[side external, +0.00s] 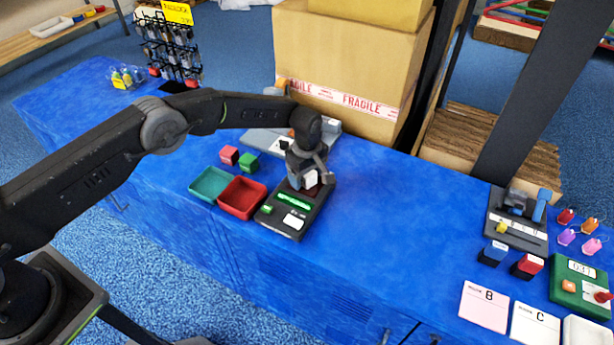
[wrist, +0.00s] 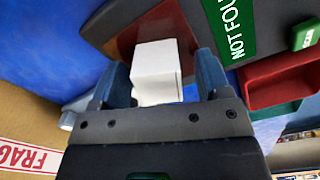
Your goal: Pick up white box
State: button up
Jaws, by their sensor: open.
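The white box (side external: 311,179) is small and sits on the far part of a dark device (side external: 285,229) with a green lit strip, on the blue table. In the wrist view the white box (wrist: 157,72) stands on a dark red plate (wrist: 150,28), between the two fingers. My gripper (side external: 312,172) is right over the box, pointing down. In the wrist view my gripper (wrist: 160,80) is open, with a finger on each side of the box and a gap showing at the right. The gripper partly hides the box in the side view.
A red tray (side external: 242,198) and a teal tray (side external: 210,184) stand left of the device. A red block (side external: 229,155) and a green block (side external: 248,162) are behind them. A large carton (side external: 345,60) stands behind. The table's middle right is clear.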

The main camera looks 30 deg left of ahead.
jog(key=c, duration=1.1)
jog(key=shift+r, duration=0.1)
